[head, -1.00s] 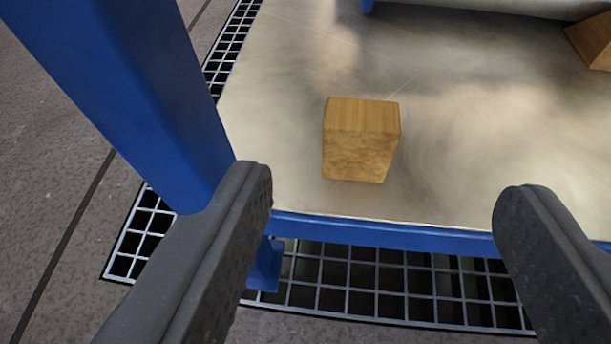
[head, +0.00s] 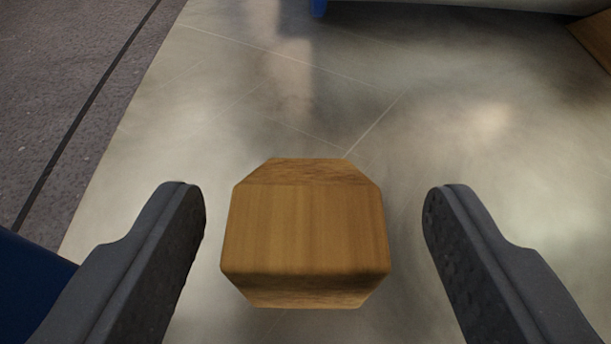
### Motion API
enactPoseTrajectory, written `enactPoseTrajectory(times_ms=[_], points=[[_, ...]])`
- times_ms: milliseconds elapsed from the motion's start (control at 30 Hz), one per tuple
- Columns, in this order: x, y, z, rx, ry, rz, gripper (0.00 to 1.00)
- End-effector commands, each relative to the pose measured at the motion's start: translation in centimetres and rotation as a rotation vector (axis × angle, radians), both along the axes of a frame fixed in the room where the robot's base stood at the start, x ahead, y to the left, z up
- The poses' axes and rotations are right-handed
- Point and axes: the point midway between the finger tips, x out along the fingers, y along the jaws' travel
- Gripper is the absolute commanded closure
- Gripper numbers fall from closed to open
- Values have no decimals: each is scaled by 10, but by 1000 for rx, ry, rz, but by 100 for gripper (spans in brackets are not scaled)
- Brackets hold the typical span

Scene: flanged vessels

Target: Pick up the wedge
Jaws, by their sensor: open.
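The wedge (head: 305,228) is a light brown wooden block with sloped edges. It appears large in the lower middle of the head view, over the metal surface. My gripper (head: 313,205) is open, with one dark grey finger to the left of the wedge and the other to its right. A gap shows between the wedge and each finger, so neither finger touches it. The underside of the wedge is hidden.
The shiny metal surface (head: 480,140) around the wedge is clear. Another wooden piece (head: 594,42) shows at the top right edge, beside a pale rounded body (head: 460,5). A blue post (head: 30,285) stands at the lower left.

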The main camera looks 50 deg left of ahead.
Motion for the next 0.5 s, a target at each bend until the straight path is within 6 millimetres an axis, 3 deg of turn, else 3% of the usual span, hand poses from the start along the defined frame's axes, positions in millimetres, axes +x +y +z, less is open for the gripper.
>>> enactPoseTrajectory(times_ms=[300,500], points=[[20,30,-20,0,-1,4,38],[26,35,-21,0,0,0,38]])
